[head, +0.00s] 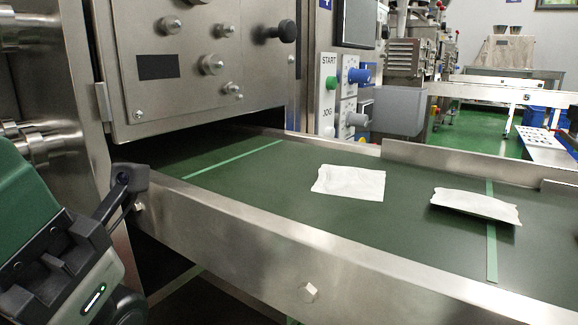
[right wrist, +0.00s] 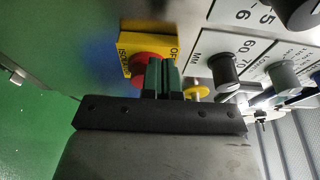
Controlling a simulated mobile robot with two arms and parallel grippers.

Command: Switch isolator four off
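A red rotary isolator knob (right wrist: 146,68) sits on a yellow plate (right wrist: 130,45) in the right wrist view. The plate reads "ISOLATOR" and part of "OFF"; no number on it is readable. My right gripper (right wrist: 164,78) has its two green fingers at the knob, close together with a narrow gap. They cover the knob's right part, so I cannot tell whether they grip its handle. The knob's pointing direction is hidden. In the head view, part of my left gripper (head: 126,182) shows at the lower left, with one dark finger end near the conveyor's edge; its opening is unclear.
Beside the isolator are a small yellow knob (right wrist: 197,93), a black knob (right wrist: 225,70) and a grey knob (right wrist: 283,74). The head view shows a green conveyor (head: 270,180) carrying two white packets (head: 349,183) (head: 475,204), and a steel cabinet (head: 190,85) above its left end.

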